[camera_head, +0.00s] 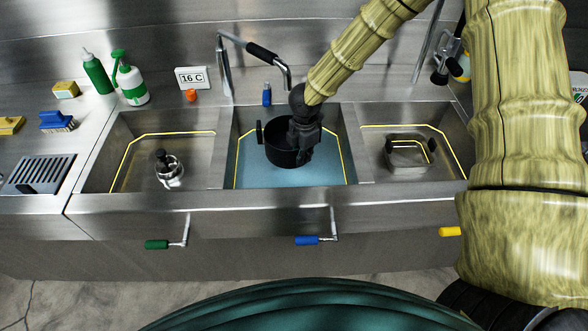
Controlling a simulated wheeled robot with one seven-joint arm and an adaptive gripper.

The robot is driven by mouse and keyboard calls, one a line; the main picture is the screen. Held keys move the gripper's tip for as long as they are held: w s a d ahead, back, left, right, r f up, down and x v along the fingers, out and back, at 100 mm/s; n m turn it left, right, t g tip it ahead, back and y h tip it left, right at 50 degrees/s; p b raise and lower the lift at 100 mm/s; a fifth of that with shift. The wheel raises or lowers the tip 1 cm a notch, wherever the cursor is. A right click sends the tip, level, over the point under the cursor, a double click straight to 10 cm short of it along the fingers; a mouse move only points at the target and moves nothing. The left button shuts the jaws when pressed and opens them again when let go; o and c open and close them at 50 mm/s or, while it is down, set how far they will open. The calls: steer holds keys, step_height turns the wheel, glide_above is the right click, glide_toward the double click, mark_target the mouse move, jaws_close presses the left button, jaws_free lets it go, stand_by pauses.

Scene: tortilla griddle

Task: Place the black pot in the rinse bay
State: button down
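The black pot (282,150) is upright within the middle sink bay (240,180), which holds bluish water and has a yellow line around its walls. I cannot tell whether the pot rests on the bay floor or hangs above it. One pot handle sticks up at its left. My gripper (303,152) reaches down at the pot's right side and overlaps its rim, hiding the right handle. Its dark fingers blend with the pot, so their grip is unclear.
The left bay (130,178) holds a small metal object with a black knob (168,168). The right bay (372,136) holds a square metal container (408,158). A faucet (262,52) stands behind the middle bay. Bottles (130,82), sponges and a brush (57,121) stand at the left.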

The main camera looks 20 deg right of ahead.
steer(key=shift+f+p, duration=1.25)
steer(key=shift+f, duration=3.2)
steer(key=shift+f, duration=0.15)
steer(key=c, duration=1.6)
jaws_free()
steer(key=shift+c, duration=0.2)
steer(key=shift+s, duration=0.1)
steer(key=shift+s+r+b, duration=0.1)
steer(key=shift+r+b, duration=1.3)
steer(key=shift+r, duration=4.75)
